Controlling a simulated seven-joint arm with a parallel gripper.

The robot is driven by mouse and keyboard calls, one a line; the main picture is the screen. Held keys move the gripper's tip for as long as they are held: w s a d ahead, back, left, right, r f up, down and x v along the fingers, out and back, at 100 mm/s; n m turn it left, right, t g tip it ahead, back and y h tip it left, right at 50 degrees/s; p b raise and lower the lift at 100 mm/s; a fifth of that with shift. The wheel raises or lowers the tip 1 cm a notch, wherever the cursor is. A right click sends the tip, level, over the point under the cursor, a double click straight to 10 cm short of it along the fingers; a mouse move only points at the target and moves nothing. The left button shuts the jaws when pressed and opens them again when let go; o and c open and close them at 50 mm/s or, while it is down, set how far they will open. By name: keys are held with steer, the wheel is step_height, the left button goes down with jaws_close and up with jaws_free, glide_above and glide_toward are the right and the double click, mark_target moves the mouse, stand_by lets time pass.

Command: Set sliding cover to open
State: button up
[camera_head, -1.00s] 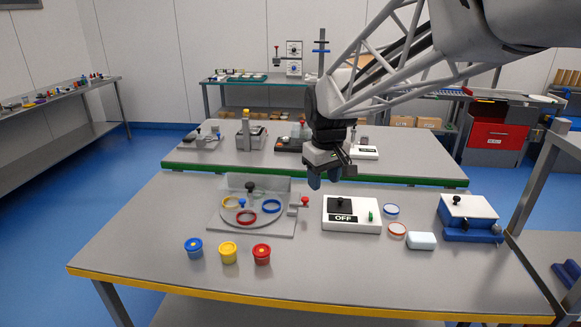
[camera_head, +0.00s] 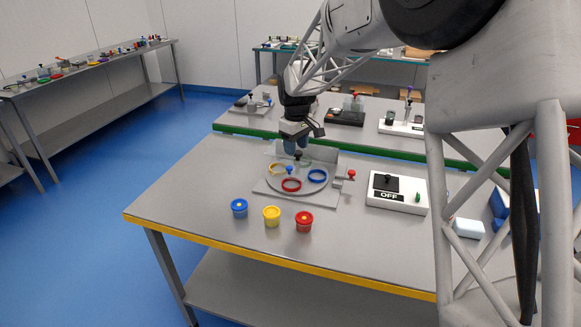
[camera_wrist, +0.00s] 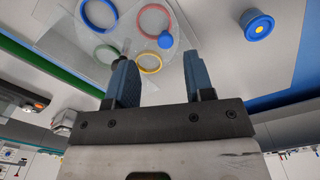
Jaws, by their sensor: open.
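The carrier station is a grey plate (camera_head: 327,200) with a round disc that bears yellow (camera_head: 277,169), red (camera_head: 291,185) and blue (camera_head: 318,177) rings. A clear cover (camera_head: 324,157) stands at its back, with a small black knob (camera_head: 298,155) near it. My gripper (camera_head: 297,148) is open and empty, just above and behind the knob. In the wrist view my gripper (camera_wrist: 162,62) points toward the clear panel and rings; a dark post (camera_wrist: 127,45) shows beside the left finger. Contact cannot be told.
A white box marked OFF (camera_head: 398,205) stands to the right. My arm hides much of the right side.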

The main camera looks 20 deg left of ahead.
mark_target(289, 167)
steer(key=shift+w+a+f+n, duration=0.2)
steer(key=shift+a+f, duration=0.15)
steer(key=shift+a, duration=0.3)
steer(key=shift+w+a+f+n, duration=0.1)
steer(key=shift+w+a+f, duration=0.1)
steer(key=shift+a+f, duration=0.3)
steer(key=shift+a+r, duration=0.1)
steer(key=shift+r, duration=0.05)
steer(key=shift+f, duration=3.9)
steer(key=shift+c, duration=0.4)
jaws_close()
